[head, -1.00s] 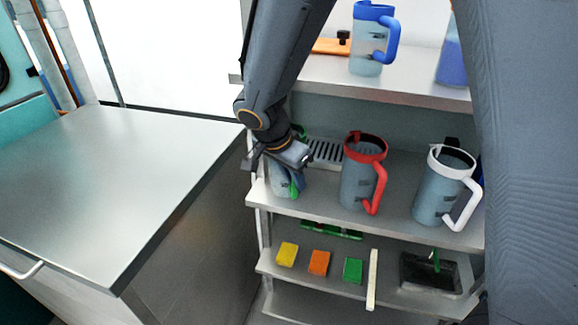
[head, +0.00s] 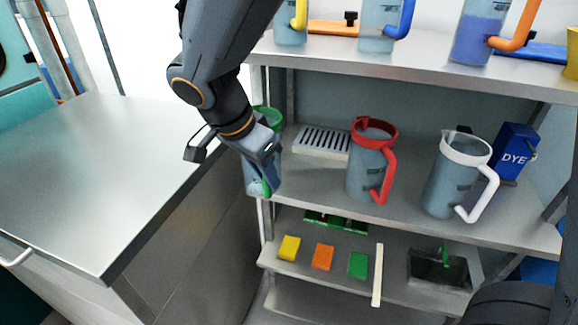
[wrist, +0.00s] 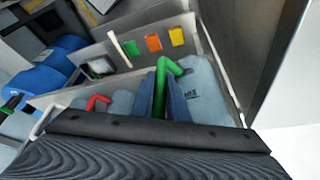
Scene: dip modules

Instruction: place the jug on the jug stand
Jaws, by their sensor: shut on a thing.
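My gripper (head: 268,172) is shut on the green handle of a clear grey jug with a green rim (head: 249,178). The jug is upright at the left end of the middle shelf, partly hidden by my wrist; I cannot tell if its base touches the shelf. In the wrist view the green handle (wrist: 161,85) sits between the two blue-grey fingers, with the jug body (wrist: 207,88) to the right. A pale slotted tray, which looks like the jug stand (head: 322,141), lies on the same shelf, right of and behind the held jug, with nothing on it.
A red-rimmed jug (head: 362,178) and a white-rimmed jug (head: 448,190) stand right on the middle shelf (head: 318,185), near a blue dye box (head: 513,150). More jugs stand on the shelf above. Sponges (head: 323,257) lie below. A steel counter (head: 100,180) at left is clear.

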